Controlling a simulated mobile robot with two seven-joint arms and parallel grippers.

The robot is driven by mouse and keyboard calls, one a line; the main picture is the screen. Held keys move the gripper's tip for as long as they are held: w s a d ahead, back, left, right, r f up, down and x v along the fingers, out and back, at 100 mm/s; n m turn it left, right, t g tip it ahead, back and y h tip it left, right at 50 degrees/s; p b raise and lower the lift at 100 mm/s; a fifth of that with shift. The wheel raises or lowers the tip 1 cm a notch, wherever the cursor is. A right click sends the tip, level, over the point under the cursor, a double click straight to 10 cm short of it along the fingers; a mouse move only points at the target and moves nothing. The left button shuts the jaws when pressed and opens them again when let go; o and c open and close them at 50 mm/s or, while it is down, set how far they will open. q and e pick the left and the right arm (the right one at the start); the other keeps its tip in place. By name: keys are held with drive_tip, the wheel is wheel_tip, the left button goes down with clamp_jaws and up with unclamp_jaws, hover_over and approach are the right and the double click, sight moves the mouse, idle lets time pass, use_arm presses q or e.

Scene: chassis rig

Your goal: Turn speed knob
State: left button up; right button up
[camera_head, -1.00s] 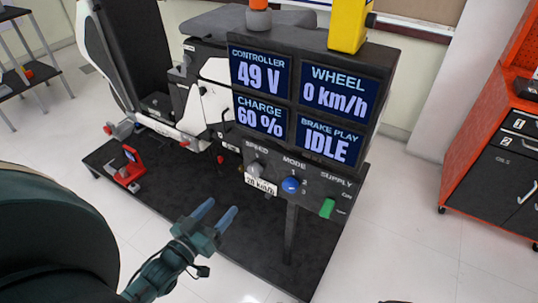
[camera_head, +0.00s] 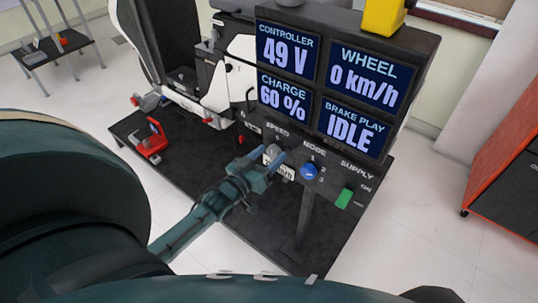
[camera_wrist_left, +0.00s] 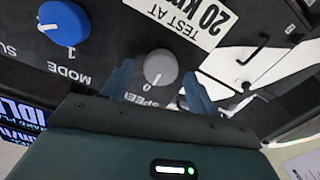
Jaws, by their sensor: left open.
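The grey speed knob (camera_head: 272,151) is on the dark panel under the screens, partly hidden by my left gripper (camera_head: 273,153) in the head view. In the left wrist view the round knob (camera_wrist_left: 160,66) shows clearly, with a "0" by the SPEED lettering. My left gripper (camera_wrist_left: 157,72) is open, with one finger on each side of the knob. A gap shows between the knob and each finger in that view, and I cannot tell how deep the fingers reach. A "TEST AT 20 km/h" label (camera_wrist_left: 192,18) sits beside the knob. My right gripper is not in view.
The blue mode knob (camera_head: 309,171) and green supply switch (camera_head: 344,197) are close by to the right. The screen block (camera_head: 326,92) above reads 49 V, 0 km/h, 60 % and IDLE. A red device (camera_head: 152,138) stands on the black platform at left.

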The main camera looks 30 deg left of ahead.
use_arm(q)
drive_tip(key=shift+w, duration=0.35)
drive_tip(key=shift+c, duration=0.5)
drive_tip(key=c, duration=0.9)
